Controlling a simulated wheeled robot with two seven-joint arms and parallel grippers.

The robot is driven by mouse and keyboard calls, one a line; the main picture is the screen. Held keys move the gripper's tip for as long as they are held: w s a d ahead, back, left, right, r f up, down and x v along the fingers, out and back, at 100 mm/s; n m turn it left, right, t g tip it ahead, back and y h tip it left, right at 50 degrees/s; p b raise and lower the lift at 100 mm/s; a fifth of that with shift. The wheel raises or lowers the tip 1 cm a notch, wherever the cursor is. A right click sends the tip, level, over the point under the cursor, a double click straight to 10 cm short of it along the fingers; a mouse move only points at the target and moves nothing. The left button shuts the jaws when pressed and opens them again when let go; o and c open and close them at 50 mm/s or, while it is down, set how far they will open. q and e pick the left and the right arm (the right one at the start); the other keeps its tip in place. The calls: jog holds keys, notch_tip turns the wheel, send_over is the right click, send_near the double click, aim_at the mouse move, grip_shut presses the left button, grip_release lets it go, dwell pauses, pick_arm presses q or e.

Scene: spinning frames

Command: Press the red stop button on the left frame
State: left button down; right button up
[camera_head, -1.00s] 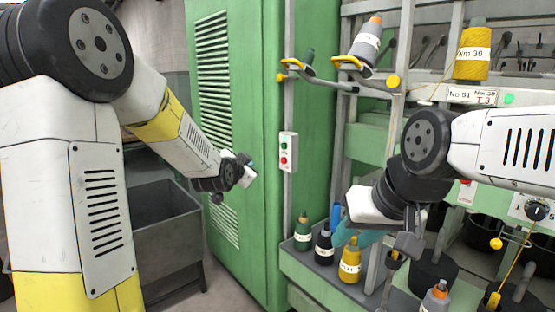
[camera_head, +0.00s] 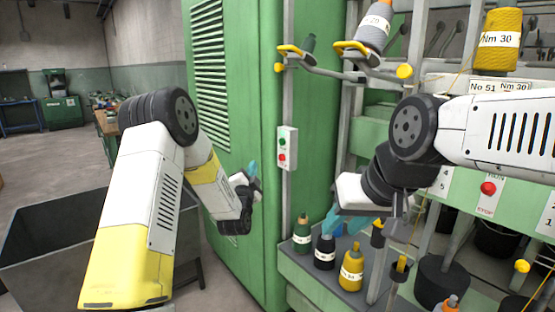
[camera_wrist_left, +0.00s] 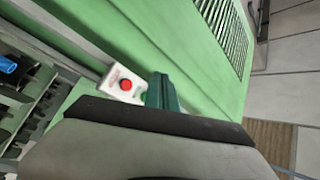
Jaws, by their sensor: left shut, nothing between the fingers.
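A small white switch box (camera_head: 293,150) is fixed to a post in front of the green cabinet. It carries a green button (camera_head: 282,141) above a red button (camera_head: 282,157). My left gripper (camera_head: 253,169) has its teal fingers together and empty, left of the box and apart from it in the picture. In the left wrist view the red button (camera_wrist_left: 126,85) faces the camera, just left of the teal fingers (camera_wrist_left: 161,92); the green button is mostly hidden behind them. My right gripper (camera_head: 334,219) hangs above the bobbin shelf; its jaw opening is unclear.
Another red button (camera_head: 488,188), marked STOP, is on the machine panel at right. Several bobbins, including a yellow one (camera_head: 351,268), stand on the low shelf. A grey bin (camera_head: 45,215) stands at left. Yellow-tipped holders (camera_head: 290,52) jut out above the box.

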pick_arm(q)
jog(key=w+d, duration=0.5)
jog(key=d, duration=0.2)
dwell(0.4)
jog(key=shift+w+d, duration=0.15)
jog(key=shift+d, duration=0.05)
dwell(1.8)
jog(key=shift+w+d, duration=0.15)
jog(key=shift+d, duration=0.1)
jog(key=shift+w+d, duration=0.3)
jog(key=shift+d, duration=0.05)
dwell(0.8)
dwell(0.3)
jog(key=shift+s+a, duration=0.55)
jog(key=shift+a, duration=0.15)
jog(key=shift+s+a, duration=0.75)
jog(key=shift+a, duration=0.3)
jog(key=shift+s+a, duration=0.7)
jog(key=shift+a, duration=0.3)
